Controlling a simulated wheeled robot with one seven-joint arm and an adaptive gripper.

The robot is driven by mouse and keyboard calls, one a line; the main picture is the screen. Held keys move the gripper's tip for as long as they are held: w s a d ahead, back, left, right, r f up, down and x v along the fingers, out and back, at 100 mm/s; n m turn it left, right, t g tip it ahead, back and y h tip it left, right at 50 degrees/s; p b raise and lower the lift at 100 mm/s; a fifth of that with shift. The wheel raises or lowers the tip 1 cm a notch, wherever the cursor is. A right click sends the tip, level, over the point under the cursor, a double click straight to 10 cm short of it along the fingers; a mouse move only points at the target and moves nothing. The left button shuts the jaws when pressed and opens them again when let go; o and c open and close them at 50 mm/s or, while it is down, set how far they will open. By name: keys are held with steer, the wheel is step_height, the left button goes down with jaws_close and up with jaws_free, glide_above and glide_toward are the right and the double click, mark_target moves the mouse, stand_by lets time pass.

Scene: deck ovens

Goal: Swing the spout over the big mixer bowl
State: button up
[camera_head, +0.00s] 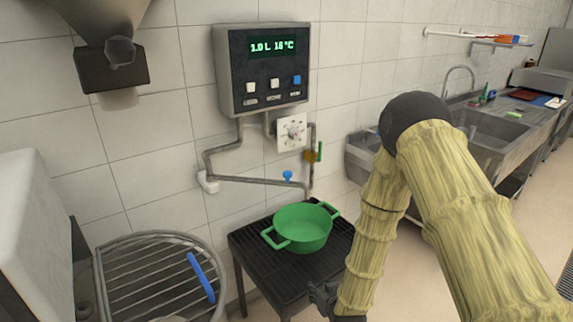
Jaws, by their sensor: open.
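The spout (250,181) is a thin grey pipe on the tiled wall below the water meter box (264,68). It runs to the right and its end turns down above a green two-handled pot (303,227). A small blue knob (287,175) sits on the pipe near that end. The big mixer bowl (216,252) is at the lower left, under a wire guard with a blue handle (201,277); the spout is not over it. My gripper (322,296) is low, in front of the black stand, partly hidden by my arm and apart from the spout.
The pot stands on a black slatted stand (262,268). A valve with a green lever (319,151) is on a pipe right of the spout. A sink (485,122) is at the right.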

steer(key=w+a+r+t+p, duration=0.2)
steer(key=w+a+r+t, duration=0.15)
steer(key=w+r, duration=0.8)
steer(key=n+t+y+p, duration=0.1)
steer(key=t+y+p, duration=0.1)
steer(key=t, duration=0.1)
glide_toward(289, 176)
steer(key=p+x, duration=0.3)
steer(key=x, duration=0.8)
steer(key=shift+w+a+p, duration=0.15)
steer(key=shift+w+p, duration=0.1)
steer(key=shift+p, duration=0.15)
steer(key=shift+c, duration=0.4)
jaws_close()
